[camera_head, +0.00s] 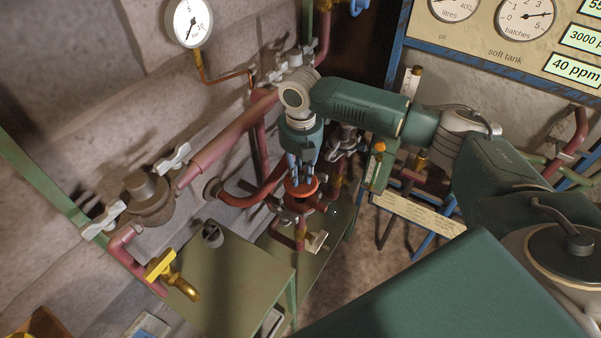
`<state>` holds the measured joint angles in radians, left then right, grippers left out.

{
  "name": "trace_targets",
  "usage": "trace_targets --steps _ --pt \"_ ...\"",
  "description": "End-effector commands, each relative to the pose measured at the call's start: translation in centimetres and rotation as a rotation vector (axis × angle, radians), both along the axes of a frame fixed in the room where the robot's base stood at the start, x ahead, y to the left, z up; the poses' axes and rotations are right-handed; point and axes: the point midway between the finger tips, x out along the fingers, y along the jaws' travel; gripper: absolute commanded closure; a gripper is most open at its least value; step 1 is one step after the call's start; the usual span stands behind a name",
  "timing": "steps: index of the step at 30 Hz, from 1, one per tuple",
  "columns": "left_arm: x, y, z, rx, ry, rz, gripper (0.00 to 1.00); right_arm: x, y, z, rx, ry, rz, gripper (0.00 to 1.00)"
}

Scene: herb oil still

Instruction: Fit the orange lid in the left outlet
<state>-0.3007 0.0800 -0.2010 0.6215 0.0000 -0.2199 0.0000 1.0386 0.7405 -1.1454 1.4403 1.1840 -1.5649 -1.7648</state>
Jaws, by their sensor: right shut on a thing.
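The orange lid (301,188) is a round disc near the middle of the head view. My right gripper (300,180) points down from above, its blue-grey fingers shut on the lid's top. The lid is over a pipe fitting (300,205) with clamp-like metal parts at the green stand. The lid hides the fitting's mouth, so I cannot tell whether the lid is seated or just above it. My left gripper is not in view.
A green table (235,265) stands at the front, with a small grey cup-like part (212,235) on it. Red pipes (230,130) and a yellow tap (175,275) are at the left. A gauge panel (500,45) is at the upper right.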

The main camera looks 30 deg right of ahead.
Motion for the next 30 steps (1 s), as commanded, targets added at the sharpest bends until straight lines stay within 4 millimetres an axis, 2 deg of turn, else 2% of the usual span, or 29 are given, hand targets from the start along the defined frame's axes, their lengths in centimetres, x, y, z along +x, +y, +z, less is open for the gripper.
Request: trace_targets --steps 17,30 --pt "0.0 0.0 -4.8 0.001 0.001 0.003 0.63 0.0 0.0 -4.4 0.000 -0.003 -0.002 1.00" --pt "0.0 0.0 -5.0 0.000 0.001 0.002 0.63 0.1 0.0 -6.2 0.001 -0.001 -0.002 1.00"
